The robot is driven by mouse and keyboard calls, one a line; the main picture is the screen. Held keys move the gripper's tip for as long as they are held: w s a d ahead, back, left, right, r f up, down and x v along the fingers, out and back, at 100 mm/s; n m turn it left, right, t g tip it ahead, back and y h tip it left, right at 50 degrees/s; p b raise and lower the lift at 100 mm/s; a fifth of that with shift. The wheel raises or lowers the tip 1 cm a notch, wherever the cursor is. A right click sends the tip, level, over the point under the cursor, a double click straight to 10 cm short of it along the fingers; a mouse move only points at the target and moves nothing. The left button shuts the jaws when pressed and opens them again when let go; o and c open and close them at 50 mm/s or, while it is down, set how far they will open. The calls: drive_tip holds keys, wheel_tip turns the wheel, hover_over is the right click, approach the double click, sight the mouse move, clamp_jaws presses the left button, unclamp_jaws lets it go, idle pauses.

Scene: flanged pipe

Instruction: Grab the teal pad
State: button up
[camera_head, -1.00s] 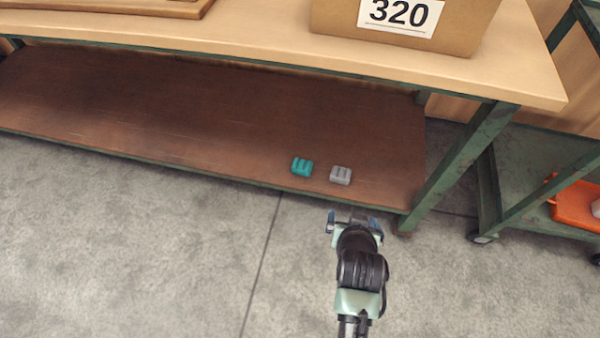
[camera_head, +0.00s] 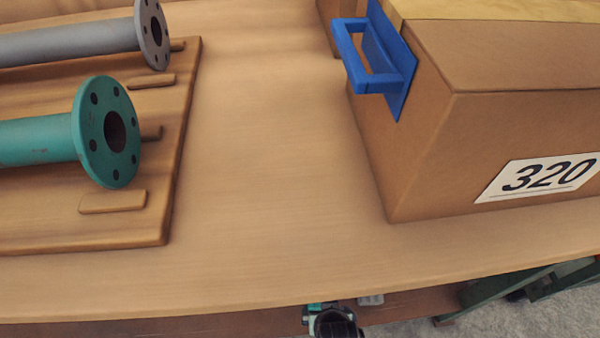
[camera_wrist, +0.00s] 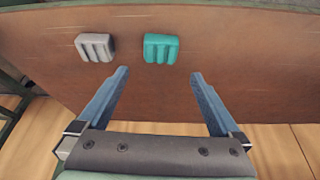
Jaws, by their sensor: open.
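The teal pad (camera_wrist: 161,49) is a small ribbed block lying on the brown lower shelf (camera_wrist: 235,60), seen in the wrist view. My gripper (camera_wrist: 160,75) is open and empty. In that view the pad shows just beyond the fingertips, between their lines, apart from both fingers. A similar grey pad (camera_wrist: 95,47) lies to its left. In the head view the tabletop edge hides most of the shelf. The grey pad (camera_head: 371,300) peeks out below that edge, next to my arm's end. I cannot tell there whether a teal patch beside it is the pad.
The tabletop (camera_head: 270,150) overhangs the shelf. On it are a wooden board (camera_head: 165,215) with a teal flanged pipe (camera_head: 105,135) and a grey one (camera_head: 150,35), and a cardboard box (camera_head: 420,160) with a blue handle (camera_head: 375,65). Bare floor shows at the lower right.

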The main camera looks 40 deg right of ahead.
drive_tip(key=b+x, duration=0.1)
drive_tip(key=x, duration=0.1)
drive_tip(key=b+x, duration=0.2)
drive_tip(key=x, duration=0.1)
drive_tip(key=b+x, duration=0.2)
drive_tip(key=x, duration=0.1)
drive_tip(key=shift+w, duration=0.25)
drive_tip(key=b+x, duration=0.4)
drive_tip(key=x, duration=0.1)
drive_tip(key=shift+d, duration=0.15)
drive_tip(key=shift+r, duration=0.1)
drive_tip(key=c, duration=1.1)
